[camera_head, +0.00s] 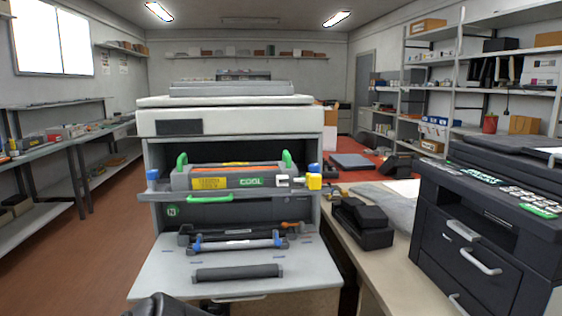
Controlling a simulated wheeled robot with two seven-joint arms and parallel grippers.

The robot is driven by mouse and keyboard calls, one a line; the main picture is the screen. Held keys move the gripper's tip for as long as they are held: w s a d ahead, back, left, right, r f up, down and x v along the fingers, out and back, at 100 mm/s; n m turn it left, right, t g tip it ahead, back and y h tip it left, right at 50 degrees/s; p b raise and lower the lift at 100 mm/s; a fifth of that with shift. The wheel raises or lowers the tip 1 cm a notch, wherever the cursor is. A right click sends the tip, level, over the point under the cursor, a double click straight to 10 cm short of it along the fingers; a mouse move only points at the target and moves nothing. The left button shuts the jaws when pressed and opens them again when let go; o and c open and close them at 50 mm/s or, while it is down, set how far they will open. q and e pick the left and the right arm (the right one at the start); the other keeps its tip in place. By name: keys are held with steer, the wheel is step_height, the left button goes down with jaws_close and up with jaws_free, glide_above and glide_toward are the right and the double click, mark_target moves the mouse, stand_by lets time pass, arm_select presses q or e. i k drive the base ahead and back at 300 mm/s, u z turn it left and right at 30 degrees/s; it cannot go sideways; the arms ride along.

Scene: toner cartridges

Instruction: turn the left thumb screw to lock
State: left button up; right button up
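A toner cartridge unit (232,182) with two green handles and yellow labels sits in the open front of the white printer (230,122). A small blue knob (152,174), which looks like the left thumb screw, is at the unit's left end. Another blue knob (313,169) is at the right end, above a yellow block (314,183). Whether the left screw is locked cannot be told at this size. Neither of my grippers shows clearly; only a dark rounded shape, possibly part of my own arm, is at the bottom edge.
The lowered front door (150,283) carries a dark roller (238,272) and a blue-ended roller unit (236,243). A green lever (210,199) sticks out below the cartridge. A desk with a black device (362,222) and a black printer (480,240) stands right. Floor at left is clear.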

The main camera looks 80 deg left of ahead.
mark_target(153, 176)
steer(key=z, duration=0.2)
steer(key=k, duration=1.4)
steer(key=u, duration=1.05)
